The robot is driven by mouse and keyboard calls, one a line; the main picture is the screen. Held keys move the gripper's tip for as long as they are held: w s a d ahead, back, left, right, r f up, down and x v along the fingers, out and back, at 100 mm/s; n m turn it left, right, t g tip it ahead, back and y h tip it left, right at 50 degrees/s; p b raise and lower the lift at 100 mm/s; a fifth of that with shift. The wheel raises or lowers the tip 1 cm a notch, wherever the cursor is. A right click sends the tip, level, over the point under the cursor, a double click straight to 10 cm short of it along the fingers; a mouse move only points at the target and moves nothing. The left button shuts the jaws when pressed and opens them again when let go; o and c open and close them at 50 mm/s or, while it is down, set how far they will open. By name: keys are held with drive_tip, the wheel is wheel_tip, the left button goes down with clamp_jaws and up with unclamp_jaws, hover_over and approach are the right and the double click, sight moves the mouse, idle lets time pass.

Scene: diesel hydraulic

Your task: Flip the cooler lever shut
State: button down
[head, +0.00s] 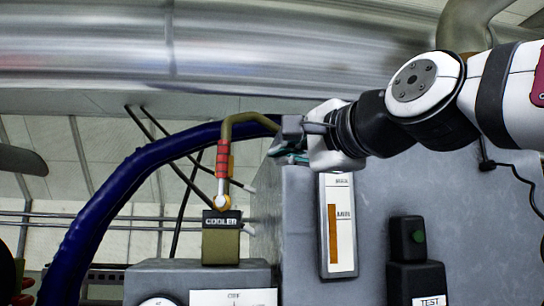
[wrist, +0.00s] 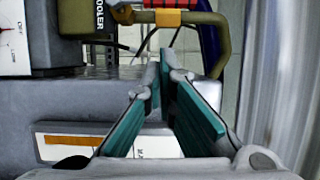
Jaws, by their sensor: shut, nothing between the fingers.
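The cooler valve body (head: 221,245) is an olive block with a black "COOLER" label (head: 222,222). Its lever (head: 223,160) has a red grip and points upward from a pivot at the block's top, alongside an olive pipe (head: 250,119). In the wrist view the red lever grip (wrist: 172,3) shows at the top edge, cut off by the frame, and the label (wrist: 100,16) is at upper left. My gripper (head: 280,150) is right of the lever, apart from it in the head view. Its teal-padded fingers (wrist: 166,62) are shut and empty, with their tips below the lever in the wrist view.
A thick blue hose (head: 110,180) arches behind the valve. A grey cabinet with a white-framed gauge (head: 338,225) stands below my gripper. A large metal pipe (head: 200,45) runs overhead.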

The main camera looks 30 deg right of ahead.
sight(222, 174)
drive_tip(key=w+a+p, duration=0.1)
drive_tip(key=w+a, duration=0.2)
drive_tip(key=w, duration=0.7)
drive_tip(key=shift+a+p, duration=0.35)
drive_tip(key=shift+w+a+r+n+g+p, duration=0.1)
drive_tip(key=shift+a+r+n+g+p, duration=0.15)
drive_tip(key=shift+n+p, duration=0.25)
drive_tip(key=shift+w+a+r+n+g+p, duration=0.1)
drive_tip(key=shift+a+n+g+p, duration=0.05)
drive_tip(key=shift+a+n+p, duration=0.3)
